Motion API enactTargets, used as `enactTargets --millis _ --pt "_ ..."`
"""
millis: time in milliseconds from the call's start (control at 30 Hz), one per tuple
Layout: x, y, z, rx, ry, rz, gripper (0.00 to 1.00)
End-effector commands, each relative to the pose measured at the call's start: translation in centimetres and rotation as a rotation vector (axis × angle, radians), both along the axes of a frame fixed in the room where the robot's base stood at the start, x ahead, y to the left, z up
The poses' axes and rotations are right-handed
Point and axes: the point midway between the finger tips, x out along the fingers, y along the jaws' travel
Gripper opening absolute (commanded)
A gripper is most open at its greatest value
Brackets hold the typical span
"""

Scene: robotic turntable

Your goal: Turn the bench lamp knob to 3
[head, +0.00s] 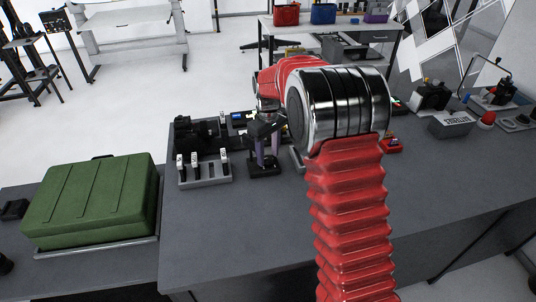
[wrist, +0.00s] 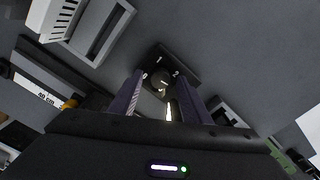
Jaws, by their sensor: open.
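A dark round knob (wrist: 159,79) sits on a small black panel (wrist: 180,62) in the wrist view. Small white marks stand around it; I read a 1 and a 2 at its far side, and another mark at left is hard to read. My gripper (wrist: 162,88) is open, with one purple finger on each side of the knob. I cannot tell whether the fingers touch it. The near part of the dial is hidden, and I see no 3. In the head view my gripper (head: 266,154) points down at a black base (head: 265,170) on the grey bench.
A grey holder with white-tipped levers (head: 204,173) stands just left of my gripper. A green case (head: 92,199) lies at the left. A red device (head: 390,146) and a grey battery box (head: 451,124) are to the right. The bench front is clear.

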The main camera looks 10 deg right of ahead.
Motion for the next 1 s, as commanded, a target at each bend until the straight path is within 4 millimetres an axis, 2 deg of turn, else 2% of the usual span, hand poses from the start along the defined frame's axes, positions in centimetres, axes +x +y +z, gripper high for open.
enactTargets --millis 167,700,833,1000 --pt "0.1 0.0 2.1 0.0 -0.004 0.0 0.43" --pt "0.1 0.0 11.2 0.0 -0.002 0.0 0.43" --pt "0.1 0.0 12.6 0.0 -0.001 0.0 0.43" --pt "0.0 0.0 13.2 0.0 -0.001 0.0 0.43"
